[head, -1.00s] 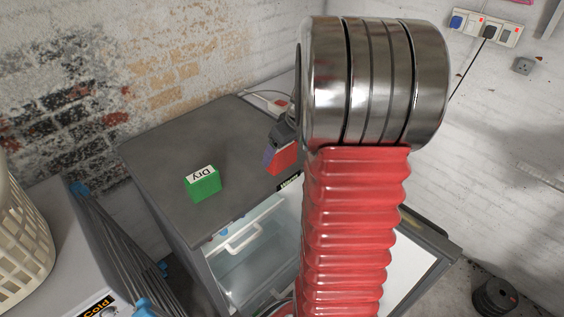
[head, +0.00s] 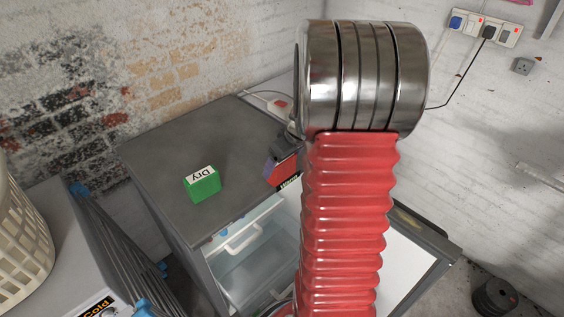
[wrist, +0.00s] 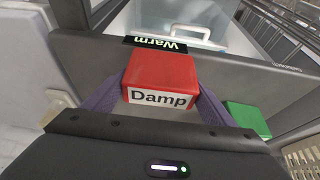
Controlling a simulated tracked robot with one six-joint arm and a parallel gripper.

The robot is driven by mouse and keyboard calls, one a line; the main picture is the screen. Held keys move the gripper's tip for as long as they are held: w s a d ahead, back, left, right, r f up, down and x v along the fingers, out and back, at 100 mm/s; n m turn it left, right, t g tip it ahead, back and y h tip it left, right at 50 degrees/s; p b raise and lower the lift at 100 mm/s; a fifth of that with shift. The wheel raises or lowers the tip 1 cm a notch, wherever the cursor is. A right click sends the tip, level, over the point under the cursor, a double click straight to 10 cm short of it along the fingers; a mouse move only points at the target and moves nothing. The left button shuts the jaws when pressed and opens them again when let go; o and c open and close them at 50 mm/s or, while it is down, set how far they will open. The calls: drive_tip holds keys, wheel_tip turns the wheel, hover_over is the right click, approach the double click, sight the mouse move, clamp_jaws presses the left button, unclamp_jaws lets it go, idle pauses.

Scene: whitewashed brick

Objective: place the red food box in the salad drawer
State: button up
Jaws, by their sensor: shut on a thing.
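The red food box (head: 286,172), labelled "Damp" in the wrist view (wrist: 160,75), is between the purple fingers of my gripper (wrist: 160,98). My gripper (head: 280,157) is shut on it. In the head view it holds the box by the front edge of the grey fridge top, close to the "Warm" label; my red arm sleeve hides what lies to the right. A clear drawer (head: 250,268) with a white handle, which looks like the salad drawer, shows in the open fridge below. Its handle also shows in the wrist view (wrist: 182,33). I cannot see the whole drawer.
A green box (head: 203,187) labelled "Dry" stands on the fridge top (head: 165,150). The open fridge door (head: 425,235) stands at the right. A cream basket (head: 20,235) and a "Cold" label are at the left. A socket strip with a cable is on the back wall.

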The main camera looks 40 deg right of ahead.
drive_tip(key=o, duration=1.2)
drive_tip(key=shift+f, duration=0.1)
drive_tip(key=v, duration=1.4)
drive_tip(key=shift+w, duration=0.2)
drive_tip(key=s+a+r, duration=0.2)
drive_tip(key=a+r, duration=0.1)
drive_tip(key=a, duration=0.9)
drive_tip(key=s+a+r, duration=0.2)
drive_tip(key=s+a, duration=0.1)
drive_tip(key=a, duration=0.9)
drive_tip(key=shift+t, duration=0.6)
drive_tip(key=shift+s+a+f, duration=0.15)
drive_tip(key=shift+s+a, duration=0.9)
drive_tip(key=shift+a, duration=0.2)
drive_tip(key=shift+s+a+f, duration=0.1)
drive_tip(key=shift+s+a, duration=0.95)
drive_tip(key=shift+a, duration=0.25)
drive_tip(key=shift+s+a+f, duration=0.15)
drive_tip(key=shift+s+a, duration=0.95)
drive_tip(key=shift+a, duration=0.15)
